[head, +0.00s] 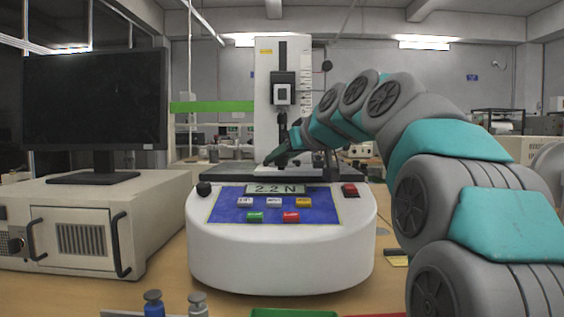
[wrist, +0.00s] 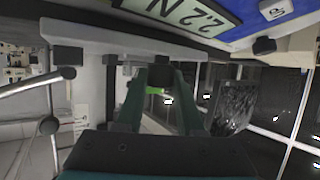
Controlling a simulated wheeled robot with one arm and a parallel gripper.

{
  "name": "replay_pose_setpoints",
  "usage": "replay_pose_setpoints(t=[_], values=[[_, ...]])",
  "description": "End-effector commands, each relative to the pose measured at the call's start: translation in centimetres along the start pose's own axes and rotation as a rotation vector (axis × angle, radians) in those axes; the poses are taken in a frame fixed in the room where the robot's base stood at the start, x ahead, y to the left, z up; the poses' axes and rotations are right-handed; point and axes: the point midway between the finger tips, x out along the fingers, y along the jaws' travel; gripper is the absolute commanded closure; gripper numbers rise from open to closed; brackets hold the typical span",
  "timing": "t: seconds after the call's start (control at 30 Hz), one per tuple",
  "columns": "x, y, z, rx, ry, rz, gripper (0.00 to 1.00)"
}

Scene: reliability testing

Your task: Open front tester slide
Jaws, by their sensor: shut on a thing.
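The tester (head: 280,250) is a white rounded base with a blue button panel and a display reading 2.2 N. Behind its panel lies a dark flat bed (head: 222,172), and a white upright column (head: 265,60) carries a dark sliding head (head: 283,90). My gripper (head: 284,153) reaches in from the right and is low in front of the column. In the wrist view its two teal fingers (wrist: 160,82) are closed on a small dark block (wrist: 158,73), which seems to be the slide's handle. The fingers cover much of it, and the slide itself is hard to make out.
A black monitor (head: 95,100) stands on a beige cabinet (head: 95,225) at the left. Small metal weights (head: 198,304) and a green tray (head: 293,313) are at the table's front edge. The wooden table (head: 170,285) is bare between cabinet and tester.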

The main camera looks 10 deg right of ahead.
Motion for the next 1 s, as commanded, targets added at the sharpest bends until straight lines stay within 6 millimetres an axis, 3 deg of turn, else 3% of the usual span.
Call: replay_pose_setpoints(t=[0.2, 0.53, 0.57, 0.8, 1.0], values=[[-2.5, -1.8, 0.9, -0.001, 0.005, -0.001, 1.00], [-2.8, -1.9, 0.9, 0.000, 0.004, 0.000, 1.00], [-2.8, -1.9, 0.9, 0.000, 0.004, 0.000, 0.61], [-2.7, -1.9, 1.0, 0.000, 0.003, 0.000, 0.34], [-2.7, -1.9, 1.1, 0.000, 0.002, 0.000, 0.33]])
